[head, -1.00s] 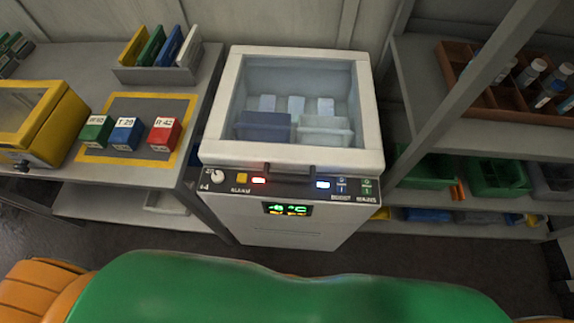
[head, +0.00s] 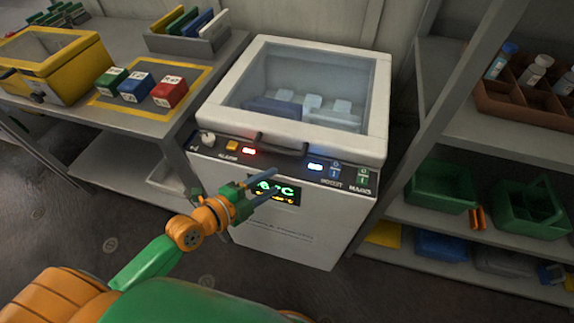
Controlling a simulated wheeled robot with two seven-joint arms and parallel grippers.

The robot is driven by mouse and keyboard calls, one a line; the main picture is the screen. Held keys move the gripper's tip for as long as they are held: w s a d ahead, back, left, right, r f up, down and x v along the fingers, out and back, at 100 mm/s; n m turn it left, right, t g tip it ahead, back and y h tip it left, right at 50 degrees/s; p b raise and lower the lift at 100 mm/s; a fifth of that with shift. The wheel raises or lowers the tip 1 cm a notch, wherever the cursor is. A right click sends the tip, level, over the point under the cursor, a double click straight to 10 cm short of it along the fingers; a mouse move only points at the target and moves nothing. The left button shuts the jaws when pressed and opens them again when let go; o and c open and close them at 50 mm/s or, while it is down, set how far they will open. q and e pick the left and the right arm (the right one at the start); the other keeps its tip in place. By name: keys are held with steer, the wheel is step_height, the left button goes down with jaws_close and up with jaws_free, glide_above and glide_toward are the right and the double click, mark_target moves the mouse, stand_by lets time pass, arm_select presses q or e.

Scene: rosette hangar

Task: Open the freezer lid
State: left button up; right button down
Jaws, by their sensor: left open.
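The freezer (head: 280,225) is a white chest with a control panel and a lit green display on its front. Its lid (head: 222,118) has a white frame and a clear window, and it lies shut. Trays and pale blocks show dimly through the window. A dark bar handle (head: 282,146) runs along the lid's front edge. My left gripper (head: 268,188) is open and empty in front of the display, below the handle and apart from it. Its fingers point to the right and slightly up. My right gripper is not in view.
A grey bench (head: 150,127) on the left holds a yellow box (head: 50,65), green, blue and red blocks on a yellow-edged mat, and a file rack (head: 188,42). Shelving on the right holds a brown vial tray (head: 520,105) and green bins (head: 440,187). Open floor lies in front.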

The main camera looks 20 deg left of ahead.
mark_target(278, 153)
arm_select(q)
steer(key=w, duration=0.3)
steer(key=w+r+m+t, duration=0.1)
steer(key=w, duration=0.2)
steer(key=w+m+t, duration=0.1)
steer(key=w, duration=0.1)
steer(key=shift+w+d+r, duration=0.2)
steer(key=shift+w+r, duration=0.1)
steer(key=shift+w, duration=0.1)
jaws_close()
steer(key=shift+r, duration=0.1)
stand_by(0.9)
